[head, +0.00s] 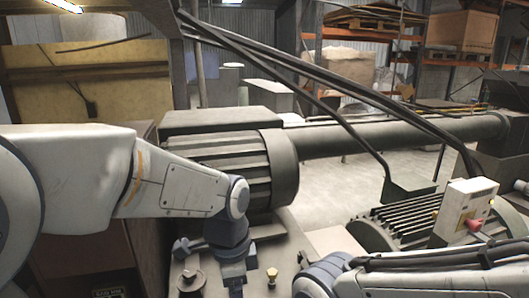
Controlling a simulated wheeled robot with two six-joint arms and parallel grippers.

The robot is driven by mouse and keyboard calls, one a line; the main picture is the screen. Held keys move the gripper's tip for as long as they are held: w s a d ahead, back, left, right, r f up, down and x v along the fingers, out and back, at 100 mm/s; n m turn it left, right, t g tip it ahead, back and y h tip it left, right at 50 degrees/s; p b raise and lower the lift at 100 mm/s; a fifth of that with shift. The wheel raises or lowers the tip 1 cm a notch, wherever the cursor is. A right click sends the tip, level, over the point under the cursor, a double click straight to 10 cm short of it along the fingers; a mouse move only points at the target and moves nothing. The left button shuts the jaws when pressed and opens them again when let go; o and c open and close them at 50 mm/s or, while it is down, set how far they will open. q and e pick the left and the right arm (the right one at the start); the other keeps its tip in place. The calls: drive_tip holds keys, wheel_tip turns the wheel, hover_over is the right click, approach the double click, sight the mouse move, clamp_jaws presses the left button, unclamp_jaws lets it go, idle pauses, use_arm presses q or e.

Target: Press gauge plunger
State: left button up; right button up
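My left arm comes in from the left, and its gripper (235,286) points down at the bottom centre. Its fingertips are small and dark, and I cannot tell whether they are open or shut. A small brass-coloured knob (272,276) stands upright just right of the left gripper, apart from it in the picture. A dark round spool-shaped piece (190,284) stands to the left of the gripper. I cannot tell for sure which of these is the gauge plunger. My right arm shows at the bottom right, and its gripper is out of view.
A large ribbed grey motor (235,165) stands behind the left gripper, with a long pipe (400,133) running right. A finned machine (400,222) and a pale control box (466,208) with a red button stand at the right. Slanting dark bars cross the upper middle.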

use_arm(q)
drive_tip(key=s+f+n, duration=0.2)
drive_tip(key=s+n, duration=0.6)
drive_tip(key=s, duration=0.7)
drive_tip(key=shift+f+n, duration=0.2)
drive_tip(key=shift+n, duration=0.1)
